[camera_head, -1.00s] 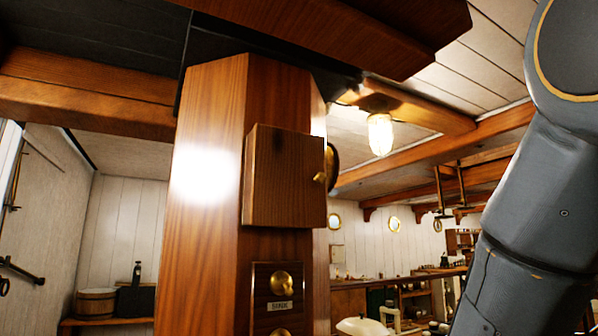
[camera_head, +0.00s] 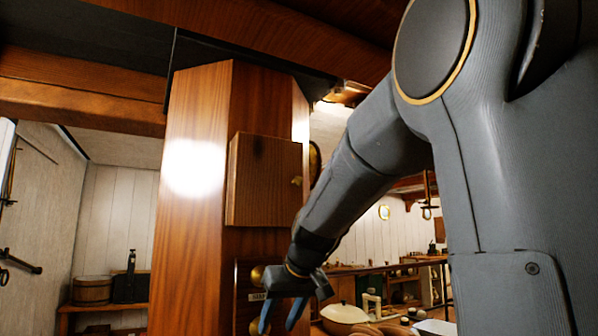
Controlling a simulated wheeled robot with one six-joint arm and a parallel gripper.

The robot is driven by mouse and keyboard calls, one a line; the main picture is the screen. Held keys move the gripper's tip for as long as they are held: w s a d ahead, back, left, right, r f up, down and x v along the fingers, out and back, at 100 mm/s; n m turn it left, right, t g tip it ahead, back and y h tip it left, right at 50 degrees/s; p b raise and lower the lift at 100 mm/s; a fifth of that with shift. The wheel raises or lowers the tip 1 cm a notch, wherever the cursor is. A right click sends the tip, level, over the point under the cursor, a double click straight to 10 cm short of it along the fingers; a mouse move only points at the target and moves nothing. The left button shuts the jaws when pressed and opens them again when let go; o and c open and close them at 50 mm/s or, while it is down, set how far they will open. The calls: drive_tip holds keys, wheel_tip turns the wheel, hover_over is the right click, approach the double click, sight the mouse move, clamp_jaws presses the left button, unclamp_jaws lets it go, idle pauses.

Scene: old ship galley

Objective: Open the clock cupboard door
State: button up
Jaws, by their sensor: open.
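The clock cupboard (camera_head: 262,182) is a small wooden box on the face of a polished wooden column (camera_head: 192,215). Its door looks shut. A small brass catch (camera_head: 296,181) sits at the door's right edge. A round brass-rimmed thing (camera_head: 315,163), partly hidden, shows behind the cupboard's right side. My gripper (camera_head: 284,316) is below the cupboard, in front of the column's lower panel, with its blue-tipped fingers apart and pointing down. It appears empty and away from the door.
A brass knob (camera_head: 257,274) with a label plate is on the panel below the cupboard, close to my gripper. Behind at right, a counter holds a pale bowl (camera_head: 345,314) and other items. A wooden bucket (camera_head: 92,290) stands on a shelf at left. Beams run overhead.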

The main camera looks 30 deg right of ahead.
drive_tip(key=w+d+r+t+p, duration=0.1)
drive_tip(key=d+r+t, duration=0.15)
drive_tip(key=r, duration=0.75)
drive_tip(key=w+d+r+t, duration=0.1)
drive_tip(key=w+d+r, duration=0.15)
drive_tip(key=r, duration=0.65)
drive_tip(key=n+t+h+p, duration=0.1)
drive_tip(key=n+t+p, duration=0.1)
drive_tip(key=t, duration=0.1)
approach(300, 179)
drive_tip(key=w, duration=0.1)
drive_tip(key=p+x, duration=0.2)
drive_tip(key=x, duration=0.6)
drive_tip(key=shift+f, duration=0.1)
clamp_jaws()
